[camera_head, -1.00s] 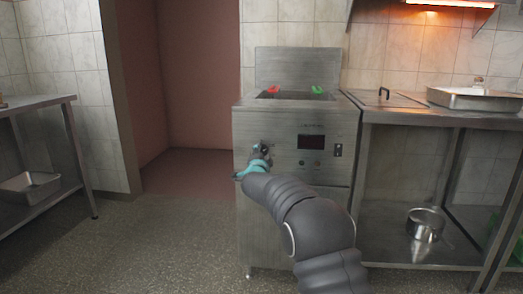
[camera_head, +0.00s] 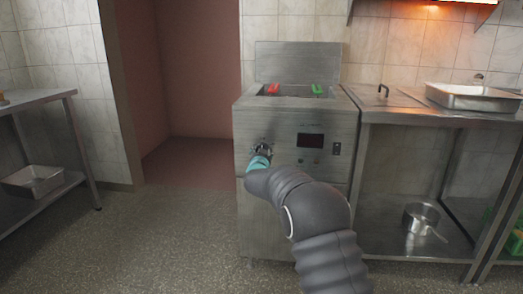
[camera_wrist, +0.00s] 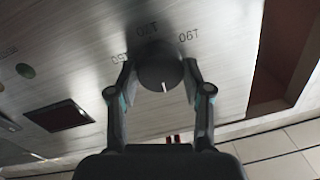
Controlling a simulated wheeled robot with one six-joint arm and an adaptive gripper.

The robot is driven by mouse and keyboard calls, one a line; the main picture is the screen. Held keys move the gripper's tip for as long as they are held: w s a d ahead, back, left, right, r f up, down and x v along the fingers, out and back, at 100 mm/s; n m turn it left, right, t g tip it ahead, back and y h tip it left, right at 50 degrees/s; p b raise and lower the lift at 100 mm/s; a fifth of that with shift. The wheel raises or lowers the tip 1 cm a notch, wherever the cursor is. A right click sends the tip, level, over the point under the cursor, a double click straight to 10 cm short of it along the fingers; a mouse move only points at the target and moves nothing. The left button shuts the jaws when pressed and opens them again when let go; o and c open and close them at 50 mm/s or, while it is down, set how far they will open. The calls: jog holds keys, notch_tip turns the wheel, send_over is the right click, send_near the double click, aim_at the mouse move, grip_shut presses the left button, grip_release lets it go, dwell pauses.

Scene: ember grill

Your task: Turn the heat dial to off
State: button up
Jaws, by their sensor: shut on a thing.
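The heat dial (camera_wrist: 160,65) is a dark round knob on the steel front panel of the cooker (camera_head: 300,135). It carries a white pointer line, which points toward the bottom of the wrist view. Printed numbers sit around its upper side in that view, blurred and upside down. My gripper (camera_wrist: 160,74) has one finger on each side of the dial and is shut on it. In the head view my gripper (camera_head: 260,157) is at the panel's upper left and covers most of the dial.
A dark display (camera_head: 311,141), two small buttons and a switch (camera_head: 337,149) are right of the dial. A steel table (camera_head: 385,112) adjoins on the right; open floor (camera_head: 180,235) lies left.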

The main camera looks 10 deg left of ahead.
jog(key=shift+f+n, duration=0.1)
jog(key=shift+n, duration=0.4)
jog(key=o, duration=1.2)
jog(key=shift+c, duration=0.2)
jog(key=s, duration=1.2)
jog(key=shift+d, duration=0.2)
